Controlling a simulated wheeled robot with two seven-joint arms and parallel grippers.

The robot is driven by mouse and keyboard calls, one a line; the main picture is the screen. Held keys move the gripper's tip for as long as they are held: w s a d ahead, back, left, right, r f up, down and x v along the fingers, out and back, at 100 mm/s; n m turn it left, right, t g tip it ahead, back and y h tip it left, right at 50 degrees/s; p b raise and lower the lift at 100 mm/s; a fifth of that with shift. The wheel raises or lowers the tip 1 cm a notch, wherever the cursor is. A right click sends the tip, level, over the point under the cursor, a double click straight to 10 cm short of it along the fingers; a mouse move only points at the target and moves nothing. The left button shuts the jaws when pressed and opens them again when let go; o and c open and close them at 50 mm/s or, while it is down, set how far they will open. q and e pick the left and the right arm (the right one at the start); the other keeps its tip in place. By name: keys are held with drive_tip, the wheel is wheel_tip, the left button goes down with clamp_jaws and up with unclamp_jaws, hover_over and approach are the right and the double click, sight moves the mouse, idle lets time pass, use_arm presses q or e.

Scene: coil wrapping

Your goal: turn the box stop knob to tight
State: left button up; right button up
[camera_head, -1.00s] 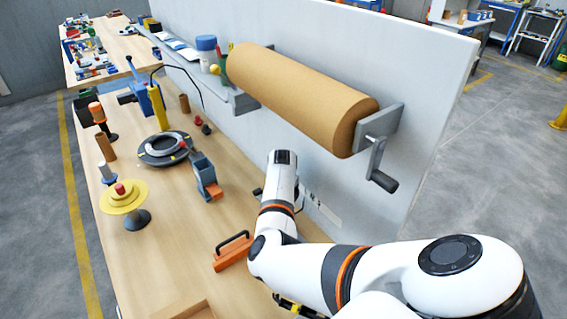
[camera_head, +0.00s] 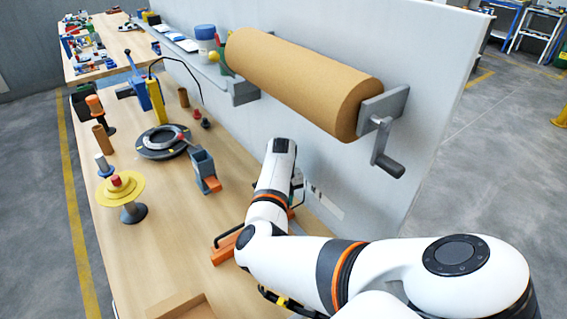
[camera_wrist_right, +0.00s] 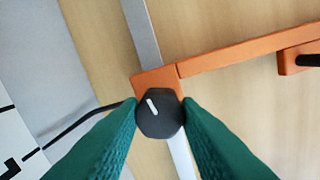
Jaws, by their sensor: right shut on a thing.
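The box stop knob (camera_wrist_right: 165,123) is dark, faceted and round, with a white pointer line tilted toward the upper left in the right wrist view. It sits on the end block of an orange bar (camera_wrist_right: 230,57), where a grey rail (camera_wrist_right: 143,30) passes beneath. My right gripper (camera_wrist_right: 160,108) has its green fingers on either side of the knob, shut on it. In the head view my right arm hides the knob and the gripper; part of the orange piece (camera_head: 226,247) with a black handle shows left of the arm. My left gripper is in neither view.
A brown paper roll (camera_head: 295,80) with a crank (camera_head: 388,158) hangs on the wall panel above my arm. An open cardboard box (camera_head: 185,308) lies at the near edge. A grey and orange dispenser (camera_head: 203,168) and a ring turntable (camera_head: 160,142) stand farther back.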

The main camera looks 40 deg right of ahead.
drive_tip(key=shift+w+d+r, duration=0.1)
drive_tip(key=shift+d+r, duration=0.05)
drive_tip(key=shift+r, duration=0.1)
drive_tip(key=o, duration=0.9)
drive_tip(key=shift+o, duration=0.4)
drive_tip(key=shift+s, duration=0.2)
